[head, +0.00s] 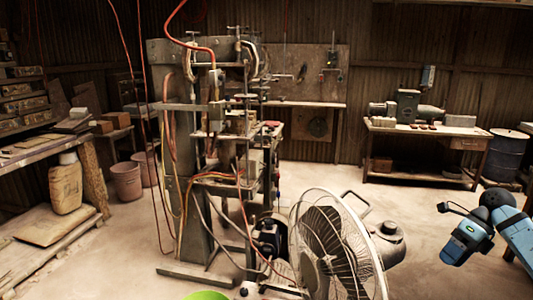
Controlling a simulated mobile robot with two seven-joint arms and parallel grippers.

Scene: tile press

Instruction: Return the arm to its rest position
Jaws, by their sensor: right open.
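My right gripper (458,220) is at the right edge of the view, at the end of a blue and black arm. It is open, and I see nothing between its jaws. It hangs in front of the bare floor, apart from the fan and the workbench. My left gripper is not in view. The tile press (185,150), a tall grey metal frame with red and yellow hoses, stands left of the middle.
A workbench (425,129) and a blue drum (503,158) are at the back right. Shelves (30,155) line the left. The floor between fan and workbench is clear.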

